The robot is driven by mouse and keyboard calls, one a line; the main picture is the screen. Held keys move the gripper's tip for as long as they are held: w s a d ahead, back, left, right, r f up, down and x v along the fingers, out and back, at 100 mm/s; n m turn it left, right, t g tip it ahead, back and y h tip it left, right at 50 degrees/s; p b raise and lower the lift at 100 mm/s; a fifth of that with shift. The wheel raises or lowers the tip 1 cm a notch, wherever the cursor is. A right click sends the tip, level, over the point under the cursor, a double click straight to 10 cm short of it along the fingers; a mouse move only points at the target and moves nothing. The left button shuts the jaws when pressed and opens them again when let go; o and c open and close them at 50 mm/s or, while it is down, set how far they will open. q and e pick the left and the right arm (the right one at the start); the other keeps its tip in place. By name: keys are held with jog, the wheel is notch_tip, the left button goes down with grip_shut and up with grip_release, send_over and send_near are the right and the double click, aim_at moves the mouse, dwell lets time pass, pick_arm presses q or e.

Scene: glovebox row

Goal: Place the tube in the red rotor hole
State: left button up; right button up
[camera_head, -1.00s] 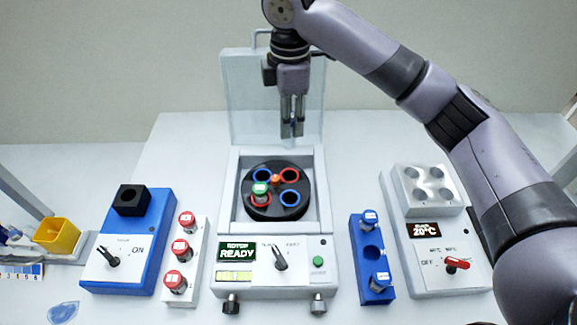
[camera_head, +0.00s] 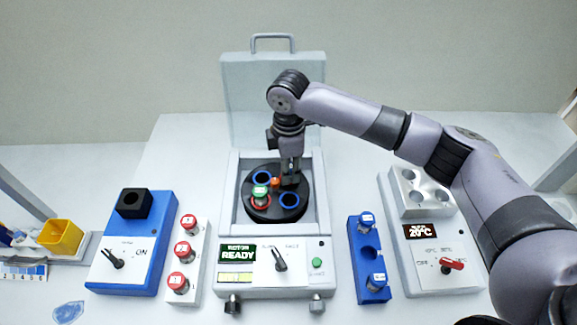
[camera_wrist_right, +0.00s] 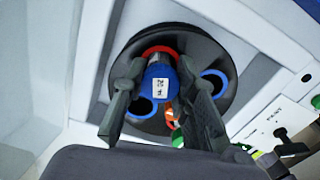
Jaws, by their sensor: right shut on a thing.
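My right gripper (camera_head: 291,178) is low over the back right of the black rotor (camera_head: 295,209). In the right wrist view its two fingers (camera_wrist_right: 160,80) flank a tube with a labelled blue cap (camera_wrist_right: 158,84), and it is shut on that tube. The tube lines up with the red-ringed hole (camera_wrist_right: 157,50); how deep it sits cannot be told. In the head view the gripper hides this hole and the tube. A green-capped tube (camera_head: 261,191) stands in the other red-ringed hole, front left. My left gripper is not in view.
The centrifuge lid (camera_head: 272,95) stands open behind the rotor. Blue-ringed holes (camera_head: 289,200) are empty. A blue rack (camera_head: 369,270) with blue-capped tubes is right of the centrifuge; a white rack (camera_head: 188,268) with red-capped tubes is left. A heater block (camera_head: 430,205) stands right.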

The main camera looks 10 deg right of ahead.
jog(key=o, duration=0.7)
jog(key=shift+f, duration=0.15)
jog(key=shift+c, duration=0.2)
jog(key=o, duration=0.4)
jog(key=shift+o, duration=0.2)
notch_tip(320, 180, up, 12)
jog(key=b, duration=0.2)
jog(key=shift+r+b, duration=0.2)
jog(key=shift+b, duration=0.1)
jog(key=shift+f, duration=0.1)
